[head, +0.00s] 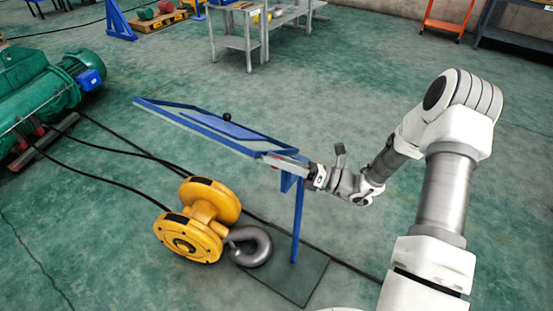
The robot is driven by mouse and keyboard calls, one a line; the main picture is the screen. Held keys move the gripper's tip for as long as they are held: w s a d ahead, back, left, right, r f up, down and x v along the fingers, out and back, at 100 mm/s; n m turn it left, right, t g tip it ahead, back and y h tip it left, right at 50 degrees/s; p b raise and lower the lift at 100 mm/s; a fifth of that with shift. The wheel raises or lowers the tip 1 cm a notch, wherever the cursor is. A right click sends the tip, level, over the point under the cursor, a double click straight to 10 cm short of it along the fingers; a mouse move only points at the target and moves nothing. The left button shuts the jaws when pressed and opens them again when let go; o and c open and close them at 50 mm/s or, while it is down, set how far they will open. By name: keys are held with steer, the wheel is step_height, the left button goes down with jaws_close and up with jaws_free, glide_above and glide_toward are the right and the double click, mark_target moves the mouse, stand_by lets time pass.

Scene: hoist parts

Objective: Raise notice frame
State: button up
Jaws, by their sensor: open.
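The blue notice frame (215,125) is on a blue post (298,222) that rises from a dark flat base plate (303,280). The frame lies tilted, nearly flat, and reaches out to the upper left. My gripper (284,160) is at the frame's near right end, beside the top of the post. Its jaws are open and overlap the frame's edge in this view. I cannot tell whether they touch it.
A yellow pulley block (199,218) with a grey hook (250,247) sits on the floor left of the post. A green hoist machine (40,95) stands at the far left, with black cables on the floor.

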steer(key=b+v, duration=0.1)
steer(key=v, duration=1.6)
steer(key=shift+d, duration=0.2)
steer(key=shift+f, duration=0.1)
